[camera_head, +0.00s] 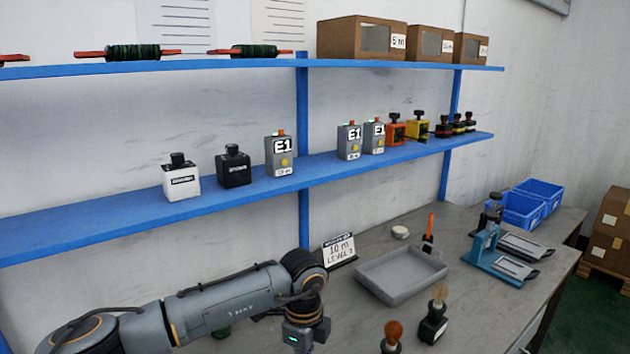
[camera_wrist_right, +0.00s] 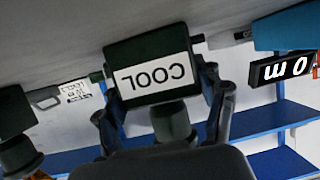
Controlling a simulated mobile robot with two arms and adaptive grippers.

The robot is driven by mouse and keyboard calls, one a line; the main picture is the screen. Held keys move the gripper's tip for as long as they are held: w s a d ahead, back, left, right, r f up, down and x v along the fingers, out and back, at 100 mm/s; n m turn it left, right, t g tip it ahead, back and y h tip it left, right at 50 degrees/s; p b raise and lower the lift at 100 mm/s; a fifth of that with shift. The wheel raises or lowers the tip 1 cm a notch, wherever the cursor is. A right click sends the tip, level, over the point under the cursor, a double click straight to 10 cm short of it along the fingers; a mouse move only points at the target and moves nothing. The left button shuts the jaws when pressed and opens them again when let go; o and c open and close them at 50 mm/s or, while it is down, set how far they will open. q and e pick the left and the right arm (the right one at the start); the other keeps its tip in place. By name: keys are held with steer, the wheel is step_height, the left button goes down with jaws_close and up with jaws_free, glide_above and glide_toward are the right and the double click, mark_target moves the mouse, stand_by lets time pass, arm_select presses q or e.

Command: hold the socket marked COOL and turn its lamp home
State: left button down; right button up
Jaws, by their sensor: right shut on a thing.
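The dark green socket marked COOL (camera_wrist_right: 150,60) fills the middle of the right wrist view, its white label upside down. My right gripper (camera_wrist_right: 162,100) is shut on it, with a finger along each side. A dark collar (camera_wrist_right: 173,122) sticks out of the socket toward my palm; any lamp in it is hidden there. In the head view, an orange-brown lamp (camera_head: 393,330) and a clear lamp (camera_head: 439,294) in a dark green socket (camera_head: 433,325) stand at the front; I cannot tell which is COOL. My left arm's wrist shows at bottom centre, with its fingers out of frame.
A teal fixture (camera_head: 486,245) and blue bins (camera_head: 523,208) stand to the right. Another dark socket (camera_wrist_right: 15,112) is at the left in the wrist view.

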arm_select(q)
steer(key=shift+w+d, duration=0.1)
steer(key=shift+d, duration=0.1)
stand_by(0.4)
steer(key=shift+w, duration=0.1)
step_height(320, 180, up, 6)
steer(key=shift+w+a, duration=0.25)
steer(key=shift+a, duration=0.05)
stand_by(0.5)
steer(key=shift+s, duration=0.1)
step_height(320, 180, down, 6)
steer(key=s, duration=0.2)
steer(key=shift+s+a, duration=0.2)
steer(key=shift+a, duration=0.25)
